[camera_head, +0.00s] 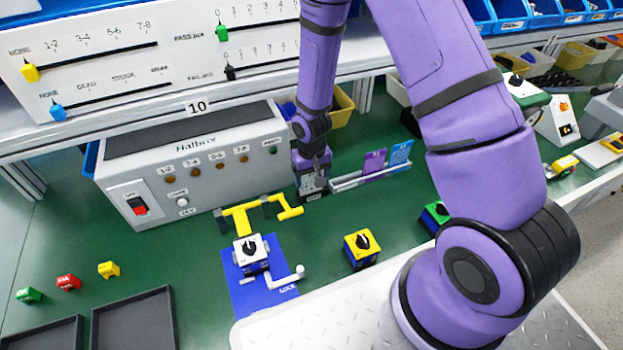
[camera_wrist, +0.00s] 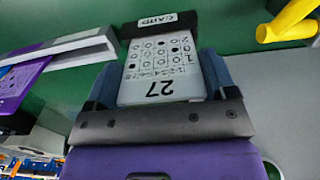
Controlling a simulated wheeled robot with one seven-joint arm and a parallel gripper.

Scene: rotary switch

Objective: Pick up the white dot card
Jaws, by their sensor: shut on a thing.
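The white dot card (camera_wrist: 163,72) fills the middle of the wrist view, with rows of open and filled circles and the number 27. My gripper (camera_wrist: 158,82) is shut on it, a finger at each side edge. The card's far end meets a black block labelled CARD (camera_wrist: 163,22); I cannot tell whether it sits in it or just touches. In the head view my gripper (camera_head: 311,180) points down beside the right end of the grey Halbrix box, and the card there is small and partly covered.
A pale rack (camera_head: 375,176) with a purple card (camera_head: 374,162) and a blue card (camera_head: 401,152) stands just right of my gripper. The grey box (camera_head: 190,160) is to its left. A yellow handle (camera_head: 290,209) lies in front, near it.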

